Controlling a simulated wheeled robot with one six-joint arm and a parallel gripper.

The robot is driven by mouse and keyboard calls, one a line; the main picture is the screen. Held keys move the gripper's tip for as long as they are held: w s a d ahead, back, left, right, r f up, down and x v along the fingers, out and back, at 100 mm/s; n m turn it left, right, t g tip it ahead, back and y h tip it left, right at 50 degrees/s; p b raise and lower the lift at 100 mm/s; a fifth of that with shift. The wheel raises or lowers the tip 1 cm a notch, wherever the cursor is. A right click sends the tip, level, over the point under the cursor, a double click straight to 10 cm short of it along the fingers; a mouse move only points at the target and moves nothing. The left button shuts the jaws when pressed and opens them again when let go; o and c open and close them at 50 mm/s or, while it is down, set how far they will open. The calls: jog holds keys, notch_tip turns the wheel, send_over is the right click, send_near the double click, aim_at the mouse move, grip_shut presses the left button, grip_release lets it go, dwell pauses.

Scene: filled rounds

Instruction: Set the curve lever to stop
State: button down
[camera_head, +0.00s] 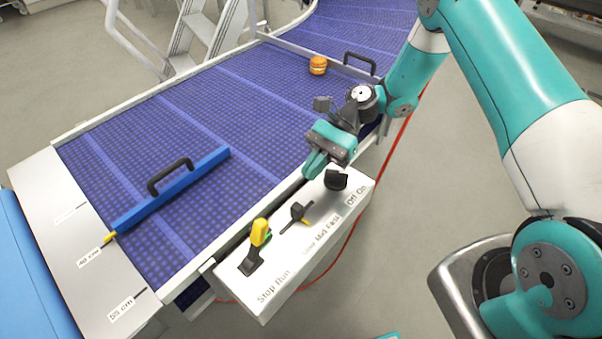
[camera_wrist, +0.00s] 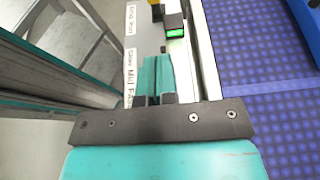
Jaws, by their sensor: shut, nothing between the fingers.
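The control box (camera_head: 317,228) is white and runs along the belt's near side. Its yellow-handled lever (camera_head: 260,233) stands at the left end, by the printed words Stop and Run; which word it is set to I cannot tell. A green light shows beside it, clearer in the wrist view (camera_wrist: 175,32), where part of the yellow handle (camera_wrist: 156,12) shows at the top edge. My gripper (camera_head: 313,168) is shut and empty above the box's right part, apart from the yellow lever. Its closed fingers (camera_wrist: 156,75) point toward the lever's end in the wrist view.
A small dark lever (camera_head: 298,211) stands by Slow, Mid and Fast, and a black knob (camera_head: 336,180) by Off and On, close under my gripper. The blue belt (camera_head: 190,120) carries a burger (camera_head: 318,65). A blue bar with a black handle (camera_head: 170,176) lies across the belt.

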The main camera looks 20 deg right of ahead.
jog(key=p, duration=0.3)
send_near(256, 243)
jog(key=shift+w+d+f, duration=0.1)
jog(key=shift+w+f, duration=0.75)
jog(key=shift+f, duration=0.15)
jog(key=s+a, duration=0.1)
jog(key=a+r+p, duration=0.1)
jog(key=shift+s+a+p, duration=0.3)
jog(key=shift+s+a, duration=0.3)
jog(key=shift+a, duration=0.15)
